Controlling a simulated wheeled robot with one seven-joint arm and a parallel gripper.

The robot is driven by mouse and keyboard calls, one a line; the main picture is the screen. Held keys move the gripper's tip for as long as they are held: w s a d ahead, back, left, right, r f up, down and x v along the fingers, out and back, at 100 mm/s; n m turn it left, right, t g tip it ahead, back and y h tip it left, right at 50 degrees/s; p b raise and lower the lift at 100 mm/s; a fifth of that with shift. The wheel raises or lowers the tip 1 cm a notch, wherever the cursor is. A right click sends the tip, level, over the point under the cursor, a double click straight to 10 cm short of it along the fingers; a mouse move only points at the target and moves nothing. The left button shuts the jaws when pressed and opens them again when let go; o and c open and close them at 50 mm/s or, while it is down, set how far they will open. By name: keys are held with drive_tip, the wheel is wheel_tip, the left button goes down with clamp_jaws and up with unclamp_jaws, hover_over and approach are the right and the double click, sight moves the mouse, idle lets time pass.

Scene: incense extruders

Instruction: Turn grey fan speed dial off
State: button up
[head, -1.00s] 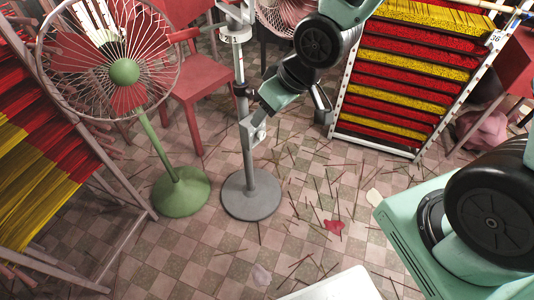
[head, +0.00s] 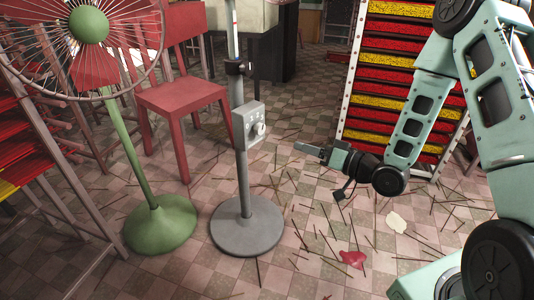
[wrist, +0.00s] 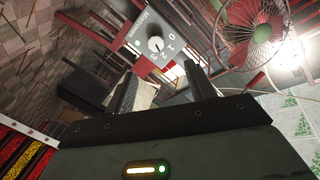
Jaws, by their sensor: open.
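The grey fan's stand has an upright pole (head: 240,185) on a round base. A light grey control box (head: 249,124) is fixed to the pole and carries a small round dial (head: 260,128) on its right side. In the wrist view the dial (wrist: 155,44) is a pale knob beside the marks 0, 1, 2 and 3. I cannot tell surely which mark it points to. My gripper (head: 303,149) is open and empty, to the right of the box and apart from it. Its two fingers (wrist: 160,70) show in the wrist view, with the dial beyond them.
A green fan (head: 89,26) with a green base stands left of the grey pole. A red chair (head: 182,97) is behind them. A rack of red and yellow sticks (head: 405,60) stands behind my arm. Loose sticks and a red scrap (head: 352,259) lie on the tiled floor.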

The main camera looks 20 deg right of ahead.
sight(262, 131)
drive_tip(key=shift+m+t, duration=0.4)
drive_tip(key=shift+t, duration=0.1)
drive_tip(key=b+x, duration=0.2)
drive_tip(key=x, duration=0.3)
drive_tip(key=f+b+x, duration=0.1)
drive_tip(key=x, duration=0.4)
drive_tip(key=b+x, duration=0.2)
drive_tip(key=x, duration=0.4)
drive_tip(key=shift+w+d+f+b, duration=0.2)
drive_tip(key=shift+d+b, duration=0.1)
drive_tip(key=c, duration=1)
